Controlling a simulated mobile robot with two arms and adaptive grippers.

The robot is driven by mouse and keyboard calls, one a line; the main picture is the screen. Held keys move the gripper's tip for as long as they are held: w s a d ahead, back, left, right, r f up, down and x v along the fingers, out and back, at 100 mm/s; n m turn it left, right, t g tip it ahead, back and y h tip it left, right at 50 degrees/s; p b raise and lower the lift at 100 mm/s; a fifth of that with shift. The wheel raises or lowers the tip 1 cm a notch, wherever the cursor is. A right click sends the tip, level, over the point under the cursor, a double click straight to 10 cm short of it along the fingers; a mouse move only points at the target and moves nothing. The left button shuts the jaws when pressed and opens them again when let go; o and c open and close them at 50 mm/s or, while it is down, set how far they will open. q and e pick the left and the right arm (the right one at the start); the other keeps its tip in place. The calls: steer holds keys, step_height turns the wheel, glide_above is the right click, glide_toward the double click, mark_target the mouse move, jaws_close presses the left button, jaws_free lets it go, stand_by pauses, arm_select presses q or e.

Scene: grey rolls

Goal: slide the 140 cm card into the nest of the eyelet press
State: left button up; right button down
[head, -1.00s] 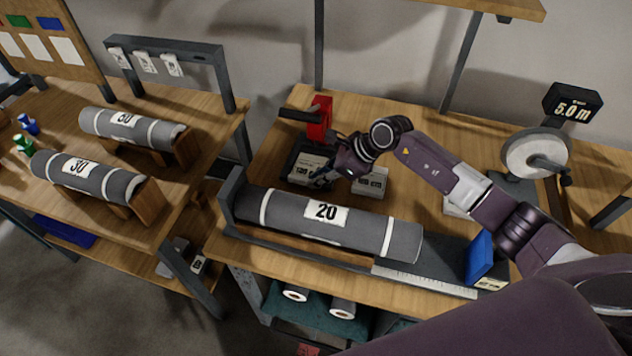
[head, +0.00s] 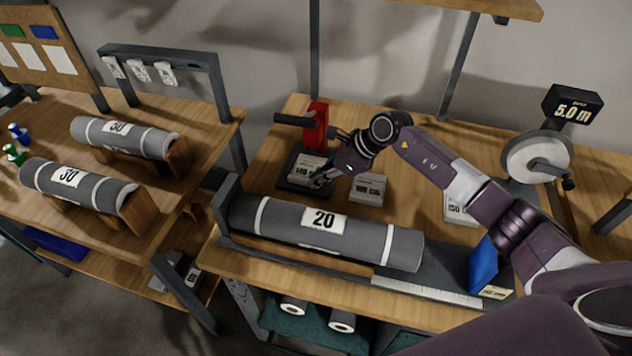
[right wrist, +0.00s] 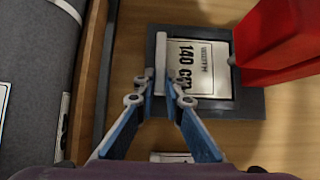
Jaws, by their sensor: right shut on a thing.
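The 140 cm card (right wrist: 188,65) is white with dark print and lies flat within the dark square nest (right wrist: 252,103) of the eyelet press (right wrist: 275,45). In the head view the red press (head: 317,124) stands at the back of the middle bench, with the card (head: 309,166) in front of it. My right gripper (right wrist: 166,84) is shut on the card at its edge nearest the roll. The fingertips hide part of that edge, so I cannot tell whether the card is fully seated. The right gripper also shows in the head view (head: 318,181). My left gripper is not in view.
A grey roll (head: 280,217) labelled 20 lies in front of the press. Another card stack (head: 368,190) sits right of the nest. A blue block (head: 483,265) stands by the ruler at the right. More rolls (head: 70,184) lie on the left bench.

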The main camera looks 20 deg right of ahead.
steer(key=shift+w+d, duration=0.1)
stand_by(0.3)
steer(key=c, duration=1.9)
jaws_free()
steer(key=shift+c, duration=0.2)
